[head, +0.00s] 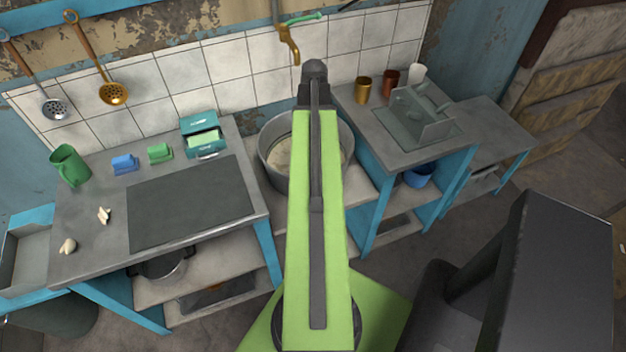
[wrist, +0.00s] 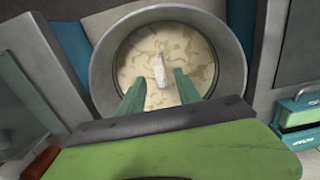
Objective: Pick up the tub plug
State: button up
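The grey metal tub (head: 352,142) stands between the two counters in the head view, partly hidden behind my green arm. In the wrist view the round tub (wrist: 240,60) is seen from above, with a patchy cream and tan surface inside. A small pale upright piece, apparently the tub plug (wrist: 160,70), stands near the middle of that surface. My gripper (wrist: 160,84) has its two teal fingers apart, one on each side of the plug in the picture. Nothing is held. I cannot tell how far the fingertips are above the plug. The gripper is hidden in the head view.
The left counter bears a dark board (head: 190,203), a green mug (head: 70,165), a teal box (head: 203,134) and small sponges. The right counter holds a grey rack (head: 418,122) and several cups. The tub's raised rim surrounds the plug. A brass tap (head: 289,45) hangs on the tiled wall.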

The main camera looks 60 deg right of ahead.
jog(key=f+b, duration=0.5)
jog(key=shift+s+a+f, duration=0.15)
jog(key=shift+a+f, duration=0.05)
jog(key=shift+r, duration=0.2)
grip_shut()
dwell(0.9)
